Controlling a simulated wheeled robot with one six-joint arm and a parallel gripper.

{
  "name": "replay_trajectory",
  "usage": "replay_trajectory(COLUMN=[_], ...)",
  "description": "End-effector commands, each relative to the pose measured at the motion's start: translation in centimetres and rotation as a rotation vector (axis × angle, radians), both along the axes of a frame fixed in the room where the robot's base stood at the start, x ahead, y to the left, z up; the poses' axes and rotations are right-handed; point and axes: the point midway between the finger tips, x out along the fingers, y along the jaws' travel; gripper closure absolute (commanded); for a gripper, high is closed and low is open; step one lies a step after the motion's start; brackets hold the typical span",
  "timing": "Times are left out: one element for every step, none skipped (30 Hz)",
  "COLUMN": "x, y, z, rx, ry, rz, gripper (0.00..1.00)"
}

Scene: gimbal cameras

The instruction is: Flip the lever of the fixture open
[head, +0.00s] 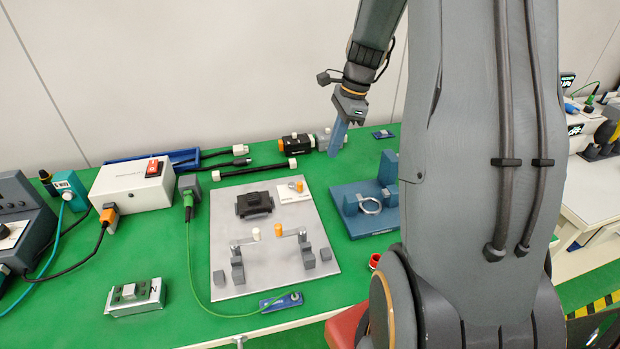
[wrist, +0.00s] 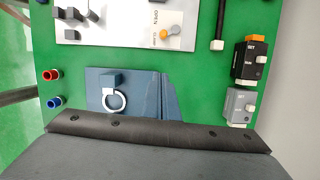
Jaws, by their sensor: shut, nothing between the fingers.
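The fixture is a light grey plate (head: 235,275) on the green bench, left of my gripper. A small white panel (head: 296,191) at its back right carries a short lever with an orange knob (head: 299,186). In the wrist view, the orange knob (wrist: 164,34) sits below the word OPEN, beside a second, tiny label I cannot read.
A blue fixture with a metal ring (head: 370,206) stands right of the plate. A green cable (head: 200,275) runs along the plate's left side. Some green bench is bare.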

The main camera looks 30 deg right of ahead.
Motion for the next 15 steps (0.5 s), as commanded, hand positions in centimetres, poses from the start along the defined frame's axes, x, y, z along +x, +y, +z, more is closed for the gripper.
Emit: replay_trajectory(x=[0.0, 0.0, 0.0, 0.0, 0.0, 0.0, 0.0, 0.0, 0.0, 0.0, 0.0, 0.0, 0.0, 0.0, 0.0], y=[0.0, 0.0, 0.1, 0.1, 0.1, 0.1, 0.1, 0.1, 0.2, 0.2, 0.3, 0.5, 0.6, 0.7, 0.9], z=[0.0, 0.0, 0.0, 0.0, 0.0, 0.0, -0.1, -0.2, -0.4, -0.6, -0.9, -1.3, -1.8, -2.2, -2.9], rx=[0.0, 0.0, -0.001, -0.001, -0.001, -0.001, -0.001, -0.001, -0.001, -0.001, -0.001, 0.0, 0.001, 0.0, 0.001], ry=[0.0, 0.0, 0.0, 0.0, -0.001, -0.001, -0.001, -0.001, 0.0, 0.0, 0.0, 0.001, 0.003, 0.002, 0.003], rz=[0.002, 0.002, 0.003, 0.003, 0.004, 0.004, 0.005, 0.005, 0.005, 0.006, 0.006, 0.007, 0.006, 0.006, 0.006], gripper=[1.0, 1.0, 1.0, 1.0, 1.0, 1.0, 1.0, 1.0, 1.0, 1.0, 1.0, 1.0, 1.0, 1.0, 1.0])
